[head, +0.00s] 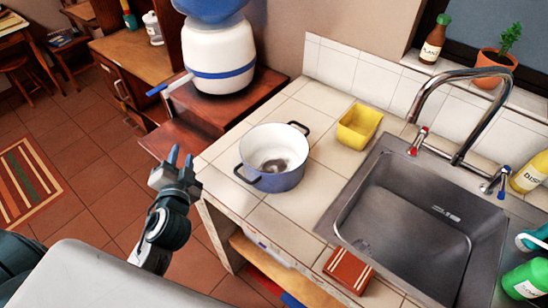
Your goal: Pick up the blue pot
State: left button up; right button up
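The blue pot (287,180) stands upright on the tiled counter, left of the sink. It has a blue outside, a white inside and two dark handles, one at the upper right and one at the lower left. A dark patch shows on its inner bottom. My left gripper (182,156) is left of the pot and apart from it, beyond the counter's left edge. Its two fingers point up and stand apart with nothing between them. My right gripper is not in view.
A yellow container (358,127) stands right of the pot. The steel sink (405,235) with its tall faucet (470,100) lies further right. A red-brown striped block (348,271) lies at the counter's front. A white water dispenser (220,57) stands behind on a wooden stand.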

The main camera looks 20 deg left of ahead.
pick_arm(q)
jog(key=w+d+r+m+t+h, duration=0.1)
jog(key=d+r+m+t+h, duration=0.2)
jog(key=r+m+t, duration=0.55)
jog(key=w+d+r+m+g+h, duration=0.2)
jog(key=d+r+m+g+h, duration=0.3)
jog(key=d+m+h, duration=0.75)
jog(key=m+g+y, duration=0.4)
jog(key=m+g, duration=0.4)
jog(key=m, duration=0.5)
send_near(248, 134)
jog(key=p+x, duration=0.4)
jog(key=x, duration=0.5)
jog(key=shift+w+d, duration=0.1)
jog(key=shift+w, duration=0.2)
jog(key=shift+w+d+f, duration=0.15)
jog(key=shift+w+f, duration=0.2)
jog(key=shift+w, duration=0.1)
grip_shut()
